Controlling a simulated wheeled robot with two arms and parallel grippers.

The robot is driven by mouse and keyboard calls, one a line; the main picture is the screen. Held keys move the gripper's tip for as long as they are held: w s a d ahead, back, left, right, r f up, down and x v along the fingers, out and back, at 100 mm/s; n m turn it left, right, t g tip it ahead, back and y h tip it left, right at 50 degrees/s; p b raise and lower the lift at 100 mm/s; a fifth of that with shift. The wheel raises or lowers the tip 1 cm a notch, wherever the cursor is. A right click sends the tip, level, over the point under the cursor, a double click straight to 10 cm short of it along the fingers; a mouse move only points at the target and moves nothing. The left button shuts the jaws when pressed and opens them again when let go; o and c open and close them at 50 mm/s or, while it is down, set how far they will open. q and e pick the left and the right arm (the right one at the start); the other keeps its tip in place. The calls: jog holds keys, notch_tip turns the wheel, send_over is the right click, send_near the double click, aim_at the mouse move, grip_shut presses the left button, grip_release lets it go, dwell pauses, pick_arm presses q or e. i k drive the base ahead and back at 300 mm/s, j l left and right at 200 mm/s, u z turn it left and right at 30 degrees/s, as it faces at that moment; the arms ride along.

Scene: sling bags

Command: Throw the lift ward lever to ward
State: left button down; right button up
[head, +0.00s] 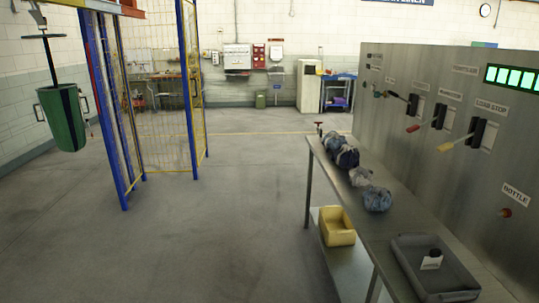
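A steel panel (400,130) at the right carries several levers. One has a yellow handle (446,147) by a label that seems to read "LOAD STOP". One to its left has a red handle (413,128). Another, farther along, has a dark handle (395,95). All three stick out to the left from black slotted mounts. The smaller labels are too blurred to tell which is the lift ward lever. A green bag (62,117) hangs from a bar at the left. Neither of my grippers is in view.
A narrow steel table (400,228) runs along the panel, holding blue-grey bundles (377,199) and a grey tray (438,282). A yellow bin (337,226) sits on its lower shelf. A blue-and-yellow mesh cage (160,100) stands left. The floor between is clear.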

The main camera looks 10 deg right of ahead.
aim_at(390, 92)
jog(key=i+z, duration=0.2)
jog(key=i, duration=0.25)
jog(key=i+j+z, duration=0.2)
jog(key=i, duration=0.2)
jog(key=i+j+z, duration=0.25)
jog(key=i, duration=0.2)
jog(key=i+j+z, duration=0.2)
jog(key=i, duration=0.2)
jog(key=i+j+z, duration=0.75)
jog(key=j, duration=0.1)
